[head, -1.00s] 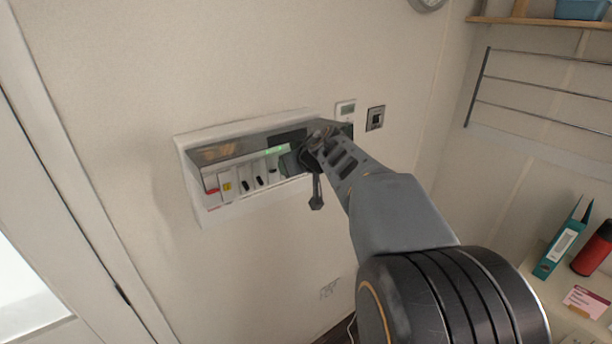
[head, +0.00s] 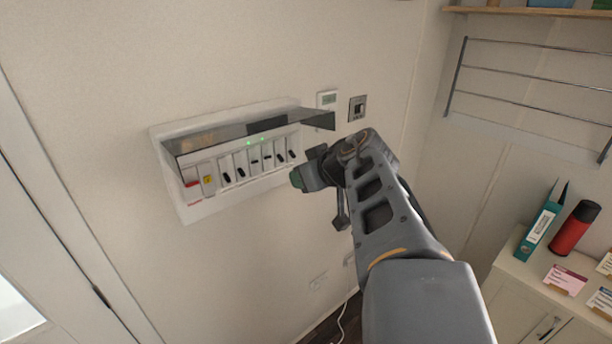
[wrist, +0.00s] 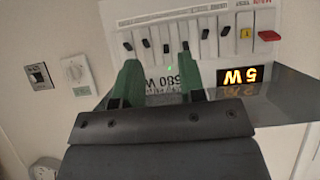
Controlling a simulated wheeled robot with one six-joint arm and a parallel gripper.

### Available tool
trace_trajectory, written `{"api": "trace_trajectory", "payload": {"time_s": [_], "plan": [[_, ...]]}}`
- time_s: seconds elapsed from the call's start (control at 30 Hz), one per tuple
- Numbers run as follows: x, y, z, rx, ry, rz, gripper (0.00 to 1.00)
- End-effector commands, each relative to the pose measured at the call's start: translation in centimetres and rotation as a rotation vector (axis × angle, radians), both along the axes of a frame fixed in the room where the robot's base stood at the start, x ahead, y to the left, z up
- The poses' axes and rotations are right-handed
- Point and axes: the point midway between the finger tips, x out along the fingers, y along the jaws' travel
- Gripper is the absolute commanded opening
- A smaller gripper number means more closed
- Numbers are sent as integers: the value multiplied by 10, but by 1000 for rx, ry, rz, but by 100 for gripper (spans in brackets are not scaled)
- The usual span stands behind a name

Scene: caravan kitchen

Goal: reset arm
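My gripper (head: 306,178) is just right of the white wall-mounted breaker box (head: 188,212), apart from it in the head view. In the wrist view its two green fingers (wrist: 158,66) are spread with nothing between them. The box's dark flip-up cover (head: 235,137) is raised above a row of switches. A red switch (head: 192,184) is at the left end, beside a yellow-marked one (head: 208,180). Several black-toggled switches (head: 241,173) follow, with small green lights above some. The wrist view shows the row upside down, with a lit amber "5 W" display (wrist: 238,77).
A white thermostat (head: 327,99) and a metal switch plate (head: 357,108) are on the wall above my gripper. A wire rack (head: 530,72) hangs at right. Open wall lies below the box.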

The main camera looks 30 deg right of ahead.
Motion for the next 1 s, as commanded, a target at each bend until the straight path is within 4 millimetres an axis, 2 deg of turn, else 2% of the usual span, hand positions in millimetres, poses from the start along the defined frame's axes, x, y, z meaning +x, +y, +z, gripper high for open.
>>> {"api": "trace_trajectory", "payload": {"time_s": [0.43,0.57,0.67,0.73,0.83,0.93,1.0], "plan": [[0,0,0,-9,-1,5,37],[3,-6,4,-118,-36,37,37],[15,-21,21,-263,-164,13,37],[21,-40,35,-369,-273,-67,37],[19,-68,48,-494,-364,-248,37],[7,-87,40,-555,-339,-425,37],[-5,-93,22,-559,-260,-525,37]]}}
